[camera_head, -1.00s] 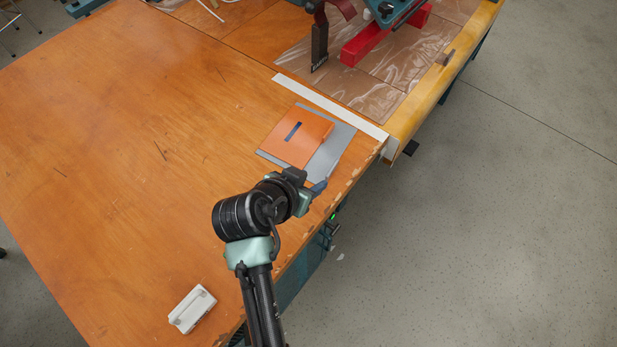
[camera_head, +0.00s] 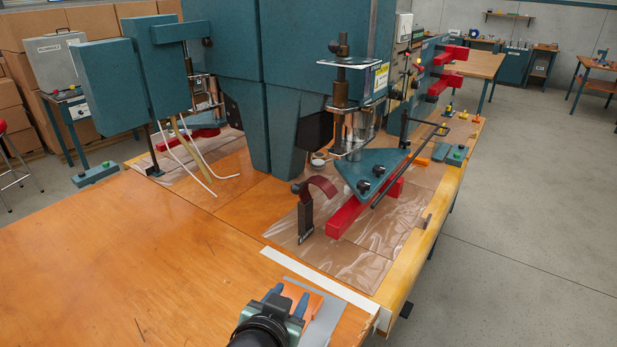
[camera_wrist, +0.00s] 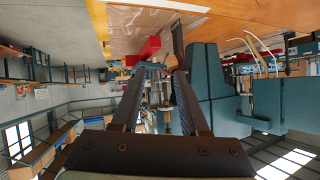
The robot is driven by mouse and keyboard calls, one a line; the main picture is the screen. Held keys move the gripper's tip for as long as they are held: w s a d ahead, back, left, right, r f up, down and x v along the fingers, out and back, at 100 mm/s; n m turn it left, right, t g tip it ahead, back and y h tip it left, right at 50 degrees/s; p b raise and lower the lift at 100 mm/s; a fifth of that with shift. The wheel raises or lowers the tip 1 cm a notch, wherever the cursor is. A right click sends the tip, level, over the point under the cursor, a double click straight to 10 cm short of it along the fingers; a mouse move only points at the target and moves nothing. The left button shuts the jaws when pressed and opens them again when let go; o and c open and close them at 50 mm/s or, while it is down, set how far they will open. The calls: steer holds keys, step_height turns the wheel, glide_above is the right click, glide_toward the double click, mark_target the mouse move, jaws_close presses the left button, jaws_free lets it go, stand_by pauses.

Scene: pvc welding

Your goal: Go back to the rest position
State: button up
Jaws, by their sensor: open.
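My gripper (camera_head: 288,300) is at the bottom of the head view, above the near right part of the wooden table. In the wrist view its two dark fingers (camera_wrist: 158,75) stand apart with nothing between them. Just beyond it, an orange piece (camera_head: 313,297) on a grey plate (camera_head: 327,314) lies on the table, partly hidden by my gripper and arm.
A large teal welding machine (camera_head: 281,75) stands across the table. A red bar (camera_head: 350,212) and a dark upright bracket (camera_head: 305,217) are on clear film in front of it. A white strip (camera_head: 318,277) crosses the table. The left tabletop (camera_head: 110,255) is clear.

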step_height(320, 180, up, 28)
steer(key=d+f+n+t+y+p, duration=0.1)
steer(key=n+t, duration=0.1)
steer(key=t, duration=0.6)
steer(key=s+r+n+t, duration=0.1)
steer(key=s+r+t, duration=0.1)
steer(key=s+r, duration=0.2)
steer(key=s+d+r+t+y+p, duration=0.1)
steer(key=s+r+t, duration=0.2)
steer(key=r, duration=0.8)
steer(key=s+d+r+n+t, duration=0.1)
steer(key=s+r+t, duration=0.1)
steer(key=s+r, duration=0.4)
steer(key=shift+s+r+n+t, duration=0.15)
steer(key=shift+r+n+t, duration=0.15)
steer(key=shift+r, duration=0.65)
